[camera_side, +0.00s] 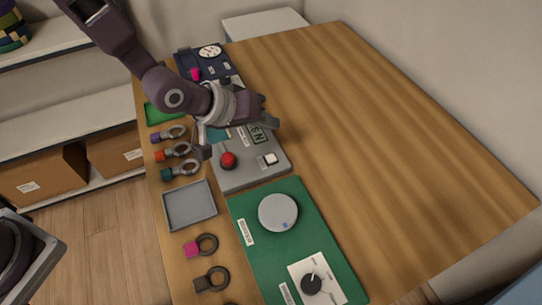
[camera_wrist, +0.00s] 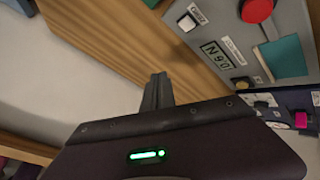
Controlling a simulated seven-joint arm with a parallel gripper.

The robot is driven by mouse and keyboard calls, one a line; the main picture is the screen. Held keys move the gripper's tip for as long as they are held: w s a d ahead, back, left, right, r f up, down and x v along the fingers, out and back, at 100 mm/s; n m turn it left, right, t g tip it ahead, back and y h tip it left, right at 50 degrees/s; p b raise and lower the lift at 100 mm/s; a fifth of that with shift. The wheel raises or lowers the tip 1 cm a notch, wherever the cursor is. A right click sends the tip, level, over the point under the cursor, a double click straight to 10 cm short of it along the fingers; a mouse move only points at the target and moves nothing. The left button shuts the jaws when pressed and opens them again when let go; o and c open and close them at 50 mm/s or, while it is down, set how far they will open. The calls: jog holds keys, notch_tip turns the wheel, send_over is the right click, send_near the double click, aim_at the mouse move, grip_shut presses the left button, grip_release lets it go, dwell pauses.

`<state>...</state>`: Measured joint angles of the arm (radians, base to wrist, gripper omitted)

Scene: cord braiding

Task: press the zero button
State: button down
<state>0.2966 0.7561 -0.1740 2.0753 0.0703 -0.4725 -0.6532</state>
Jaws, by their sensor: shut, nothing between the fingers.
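A grey panel (camera_side: 240,178) on the table carries a small white square button (camera_side: 270,159) with a label beside it. In the wrist view this white button (camera_wrist: 187,22) is at the top, next to a small label (camera_wrist: 198,14) too blurred to read surely. A display plate (camera_side: 258,134) with dark characters sits on the same panel; it also shows in the wrist view (camera_wrist: 216,54). My gripper (camera_side: 270,122) is above the panel's far right part, apart from the white button. In the wrist view its fingers (camera_wrist: 158,80) are together and empty, over bare wood near the panel.
A red round knob (camera_side: 228,160) and a teal patch (camera_wrist: 283,58) are on the grey panel. A green board (camera_side: 240,215) with a grey dial (camera_side: 278,212) lies nearer. A grey tray (camera_side: 190,206) and several ringed tools line the left edge. The right tabletop is clear.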

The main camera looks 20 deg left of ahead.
aim_at(267, 160)
jog(key=shift+f, duration=4.4)
jog(key=shift+f, duration=0.4)
jog(key=shift+f, duration=0.4)
jog(key=shift+r, duration=0.8)
